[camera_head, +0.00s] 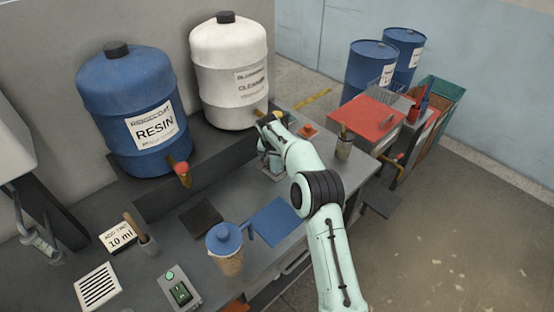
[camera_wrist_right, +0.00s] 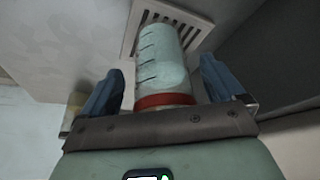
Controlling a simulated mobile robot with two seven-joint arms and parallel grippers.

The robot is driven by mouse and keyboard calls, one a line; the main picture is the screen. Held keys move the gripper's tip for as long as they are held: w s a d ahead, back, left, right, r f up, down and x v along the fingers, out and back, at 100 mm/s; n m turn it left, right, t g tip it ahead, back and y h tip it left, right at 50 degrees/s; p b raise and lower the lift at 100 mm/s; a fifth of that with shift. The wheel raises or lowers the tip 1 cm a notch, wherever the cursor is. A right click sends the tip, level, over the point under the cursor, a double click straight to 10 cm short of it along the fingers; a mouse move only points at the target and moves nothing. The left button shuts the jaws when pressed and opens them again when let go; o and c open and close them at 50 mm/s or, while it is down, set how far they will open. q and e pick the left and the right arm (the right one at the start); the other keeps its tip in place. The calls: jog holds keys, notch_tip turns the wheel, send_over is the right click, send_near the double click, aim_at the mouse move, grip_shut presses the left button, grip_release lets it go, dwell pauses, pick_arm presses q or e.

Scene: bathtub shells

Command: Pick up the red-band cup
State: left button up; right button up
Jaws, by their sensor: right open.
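The red-band cup (camera_wrist_right: 163,58) shows in the right wrist view as a pale, translucent cup with dark graduation marks and a red band at its near end. My right gripper (camera_wrist_right: 161,80) is open, with one blue finger on each side of the cup. My left gripper is not in view.
A slotted grate (camera_wrist_right: 140,25) lies beyond the cup. The white drum (camera_head: 230,85) and the blue resin drum (camera_head: 130,110) stand on a raised shelf, with taps over the bench. A blue-lidded cup (camera_head: 224,240) and switch box (camera_head: 180,289) are nearer. A small container (camera_head: 343,149) stands right.

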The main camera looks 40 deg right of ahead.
jog(key=shift+x, duration=0.95)
jog(key=shift+w+r, duration=0.1)
jog(key=c, duration=1.2)
jog(key=shift+o, duration=0.2)
